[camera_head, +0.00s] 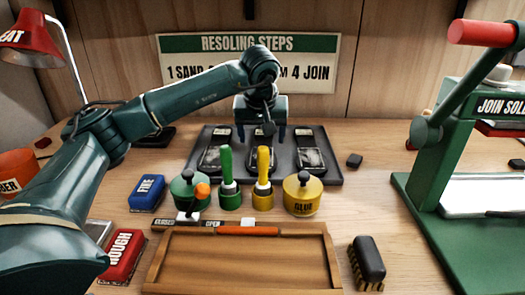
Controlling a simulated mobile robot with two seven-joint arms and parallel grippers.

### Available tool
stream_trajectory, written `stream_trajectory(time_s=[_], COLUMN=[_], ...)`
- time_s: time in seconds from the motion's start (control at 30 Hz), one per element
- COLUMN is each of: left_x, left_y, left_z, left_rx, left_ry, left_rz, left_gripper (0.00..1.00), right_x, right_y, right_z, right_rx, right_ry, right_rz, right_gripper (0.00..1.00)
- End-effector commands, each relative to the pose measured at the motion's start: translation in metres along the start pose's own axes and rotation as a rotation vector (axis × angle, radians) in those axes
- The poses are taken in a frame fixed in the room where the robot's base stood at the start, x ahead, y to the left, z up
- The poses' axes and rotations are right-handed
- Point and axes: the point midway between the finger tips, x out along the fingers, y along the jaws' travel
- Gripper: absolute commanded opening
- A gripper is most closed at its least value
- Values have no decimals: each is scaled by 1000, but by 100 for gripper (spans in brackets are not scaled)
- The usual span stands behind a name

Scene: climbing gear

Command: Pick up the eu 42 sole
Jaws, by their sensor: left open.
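A dark tray (332,177) lies at the back of the bench with three dark soles in it. The left sole (212,157), the middle sole (262,152) and the right sole (311,157) lie side by side. Their size marks are too small to read, so I cannot tell which is the EU 42 sole. My left gripper (261,136) points down over the back of the tray, around the middle sole, open and empty. It hides part of the middle sole. My right gripper is out of view.
In front of the tray stand a green pot (190,196), a green-handled brush (227,180), a yellow-handled brush (264,180) and a yellow glue pot (302,197). A wooden tray (325,262) lies nearer.

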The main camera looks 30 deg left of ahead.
Motion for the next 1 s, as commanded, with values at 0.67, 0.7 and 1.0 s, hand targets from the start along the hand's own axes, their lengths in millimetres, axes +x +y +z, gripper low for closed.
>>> stream_trajectory(time_s=[0.67, 0.7, 1.0], left_x=[33, 33, 33], left_y=[1, 1, 1], left_z=[-1, -1, -1], left_rx=[1, 1, 1], left_ry=[0, 0, 0], left_rz=[0, 0, 0], left_gripper=[60, 57, 32], right_x=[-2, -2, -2], right_y=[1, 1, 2], right_z=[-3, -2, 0], right_rx=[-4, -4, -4], right_ry=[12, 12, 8], right_rz=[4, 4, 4], right_gripper=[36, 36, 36])
